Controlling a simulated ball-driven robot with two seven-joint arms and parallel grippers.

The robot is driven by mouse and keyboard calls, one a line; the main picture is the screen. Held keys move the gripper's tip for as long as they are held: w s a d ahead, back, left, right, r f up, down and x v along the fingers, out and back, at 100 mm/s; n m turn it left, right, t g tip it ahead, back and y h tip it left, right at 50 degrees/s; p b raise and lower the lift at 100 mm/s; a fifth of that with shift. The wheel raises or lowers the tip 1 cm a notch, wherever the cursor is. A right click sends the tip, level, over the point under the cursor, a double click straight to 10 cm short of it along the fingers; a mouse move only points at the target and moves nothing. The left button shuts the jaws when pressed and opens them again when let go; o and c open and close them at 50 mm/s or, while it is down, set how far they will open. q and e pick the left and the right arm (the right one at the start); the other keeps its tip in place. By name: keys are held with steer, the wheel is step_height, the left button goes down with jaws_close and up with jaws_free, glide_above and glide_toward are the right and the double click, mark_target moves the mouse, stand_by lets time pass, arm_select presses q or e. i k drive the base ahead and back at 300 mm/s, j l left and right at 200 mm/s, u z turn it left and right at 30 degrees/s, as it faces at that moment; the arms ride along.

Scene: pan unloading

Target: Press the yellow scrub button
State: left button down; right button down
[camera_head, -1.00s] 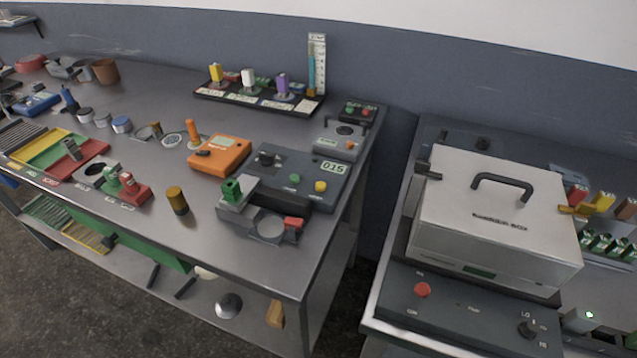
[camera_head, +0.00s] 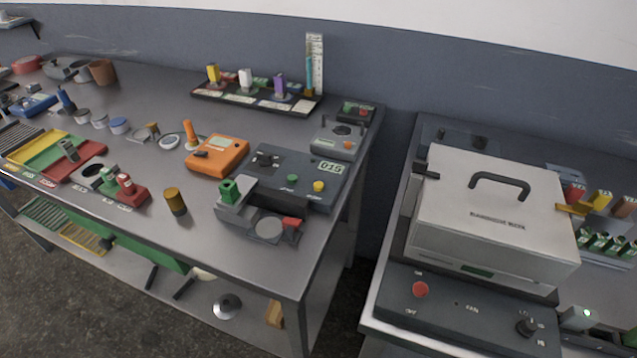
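A yellow button (camera_head: 319,186) sits on the right part of a dark grey control box (camera_head: 262,178) near the right end of the left table. A green button (camera_head: 292,178) is to its left, and a display reading 015 (camera_head: 330,167) is behind it. The yellow button's label is too small to read. Nothing covers the button. Neither of my grippers shows in the head view.
In front of the box stands a grey fixture (camera_head: 232,213) with green and red parts. An orange device (camera_head: 217,156) is to its left, and a brass cylinder (camera_head: 175,201) stands at the front. A barrier box (camera_head: 490,215) stands on the right bench across a gap.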

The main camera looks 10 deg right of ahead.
mark_target(318, 186)
steer(key=i+j, duration=0.1)
steer(key=j, duration=0.25)
steer(key=i+j, duration=0.15)
steer(key=j, duration=0.2)
steer(key=i+j, duration=0.1)
steer(key=j, duration=0.2)
steer(key=i+j, duration=0.15)
steer(key=j, duration=0.2)
steer(key=z, duration=1.35)
